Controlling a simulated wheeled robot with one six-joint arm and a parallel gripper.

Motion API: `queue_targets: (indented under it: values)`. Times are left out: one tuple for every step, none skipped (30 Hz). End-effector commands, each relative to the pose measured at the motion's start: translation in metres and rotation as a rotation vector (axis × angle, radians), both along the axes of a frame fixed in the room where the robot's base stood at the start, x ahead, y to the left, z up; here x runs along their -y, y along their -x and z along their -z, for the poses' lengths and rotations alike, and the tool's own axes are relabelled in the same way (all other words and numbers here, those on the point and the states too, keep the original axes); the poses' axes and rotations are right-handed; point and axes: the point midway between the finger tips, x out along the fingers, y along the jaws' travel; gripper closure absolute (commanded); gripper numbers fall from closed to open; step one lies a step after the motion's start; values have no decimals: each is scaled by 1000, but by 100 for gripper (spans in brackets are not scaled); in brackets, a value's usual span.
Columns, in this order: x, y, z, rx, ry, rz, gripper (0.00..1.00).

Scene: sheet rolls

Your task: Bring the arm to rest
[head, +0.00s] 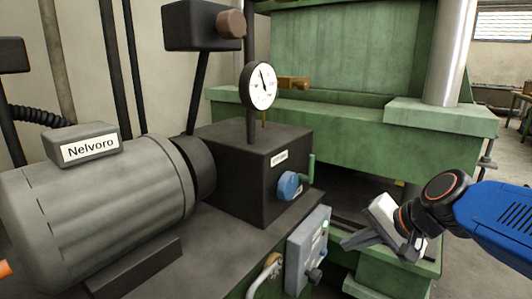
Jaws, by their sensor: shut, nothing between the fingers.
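My gripper (352,243) is at the lower right of the head view, at the end of my blue and black arm. Its grey fingers point left and are shut with nothing between them. It is in front of the green press (350,135), just right of a small grey control box (309,250). From this one view I cannot tell how far the fingertips are from the box.
A grey motor (90,215) and a dark block (240,175) with a blue knob (289,186) fill the left and middle. A dial gauge (261,85) stands above the block. A steel column (450,55) rises at the right. Floor shows at the far right.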

Motion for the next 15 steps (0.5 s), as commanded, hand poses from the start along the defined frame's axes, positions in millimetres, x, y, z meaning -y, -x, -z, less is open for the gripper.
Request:
queue_targets:
  values:
    - [3,19,8,7,82,-61,100]
    - [7,29,14,9,134,-98,100]
    - [12,42,22,11,206,-149,100]
    - [17,52,27,14,259,-185,100]
    - [22,61,33,14,312,-222,100]
    - [30,73,39,16,380,-268,100]
    - [35,81,43,16,428,-301,100]
    - [41,89,47,16,475,-331,100]
    - [49,97,52,15,532,-368,100]
    - [54,103,55,14,573,-394,100]
    - [60,108,57,13,610,-417,100]
    - [66,114,60,12,651,-442,100]
    - [70,118,61,10,679,-459,100]
    - [74,121,63,8,702,-474,100]
    - [77,124,64,6,727,-489,100]
